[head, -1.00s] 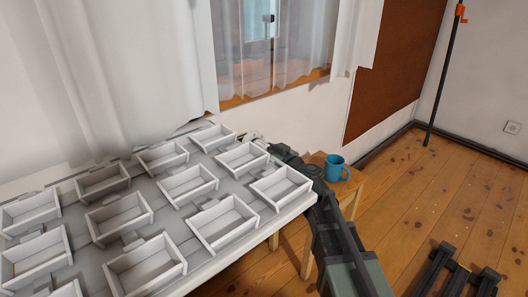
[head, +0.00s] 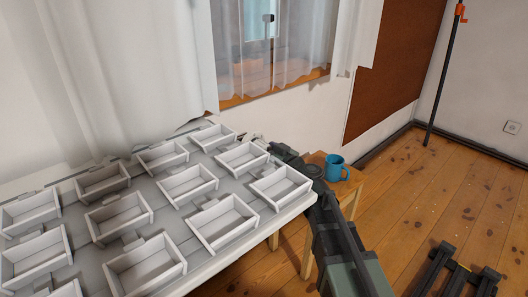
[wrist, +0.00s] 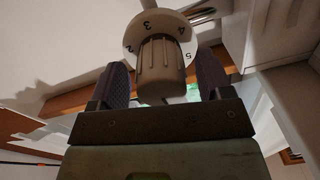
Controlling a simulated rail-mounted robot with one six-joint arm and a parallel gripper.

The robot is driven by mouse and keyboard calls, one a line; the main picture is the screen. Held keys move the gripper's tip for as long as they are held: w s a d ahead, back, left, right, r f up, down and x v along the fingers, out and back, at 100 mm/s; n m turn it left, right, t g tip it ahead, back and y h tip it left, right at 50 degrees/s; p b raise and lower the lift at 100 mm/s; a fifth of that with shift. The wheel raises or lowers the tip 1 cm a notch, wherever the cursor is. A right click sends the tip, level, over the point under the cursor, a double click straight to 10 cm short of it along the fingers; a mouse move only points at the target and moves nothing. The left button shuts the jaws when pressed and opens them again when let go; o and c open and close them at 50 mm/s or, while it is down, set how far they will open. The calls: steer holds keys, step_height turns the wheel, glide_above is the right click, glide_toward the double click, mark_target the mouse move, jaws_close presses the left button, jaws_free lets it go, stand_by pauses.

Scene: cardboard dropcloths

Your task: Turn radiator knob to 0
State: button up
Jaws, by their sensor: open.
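My gripper (wrist: 164,80) is open, with one dark finger on each side of the knob. A gap shows between the left finger and the knob; the right finger is closer, and I cannot tell whether it touches. In the head view my arm reaches behind the right end of the tray-covered white surface, and the knob is hard to make out there.
White open trays (head: 225,222) cover the white surface (head: 278,222) left of my arm. Pale curtains (head: 110,70) hang behind.

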steer(key=v, duration=1)
steer(key=shift+s+d, duration=0.2)
steer(key=shift+s, duration=0.05)
